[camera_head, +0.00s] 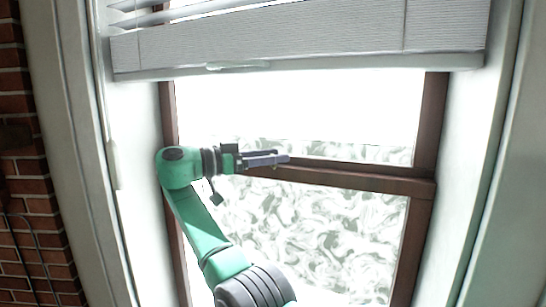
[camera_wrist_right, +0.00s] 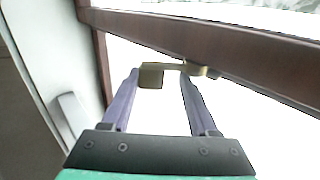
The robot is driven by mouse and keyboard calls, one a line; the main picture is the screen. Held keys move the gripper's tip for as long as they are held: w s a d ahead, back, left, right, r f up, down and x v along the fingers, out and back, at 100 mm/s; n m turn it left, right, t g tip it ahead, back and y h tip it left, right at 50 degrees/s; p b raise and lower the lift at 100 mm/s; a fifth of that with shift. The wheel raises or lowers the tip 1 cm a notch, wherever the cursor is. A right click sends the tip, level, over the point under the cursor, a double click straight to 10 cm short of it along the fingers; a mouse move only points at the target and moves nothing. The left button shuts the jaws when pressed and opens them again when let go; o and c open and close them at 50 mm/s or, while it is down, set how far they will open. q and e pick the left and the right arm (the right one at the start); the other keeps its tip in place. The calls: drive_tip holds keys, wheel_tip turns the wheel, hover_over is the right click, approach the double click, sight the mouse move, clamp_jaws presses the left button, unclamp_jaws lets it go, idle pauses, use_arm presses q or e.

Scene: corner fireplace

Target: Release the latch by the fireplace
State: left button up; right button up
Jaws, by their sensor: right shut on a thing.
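The latch (camera_wrist_right: 151,76) shows in the right wrist view as a small brass piece, with a block at its left and a thin bar running right along the lower edge of the brown window rail (camera_wrist_right: 215,42). My right gripper (camera_head: 283,158) reaches the middle rail of the window from the left in the head view. In the right wrist view my right gripper (camera_wrist_right: 160,82) has its two purple-grey fingers on either side of the brass piece, shut on it. In the head view I cannot make out the latch near the fingers. My left gripper is not in view.
A pale blind (camera_head: 300,38) hangs over the top of the window. The brown window frame (camera_head: 425,120) and white side walls (camera_head: 463,150) bound the recess. A brick wall (camera_head: 30,210) stands at the far left. The window pane (camera_head: 310,225) below the rail is unobstructed at the right.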

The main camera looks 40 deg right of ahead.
idle(0.4)
drive_tip(key=o, duration=1.4)
drive_tip(key=shift+a, duration=0.15)
drive_tip(key=shift+c, duration=0.2)
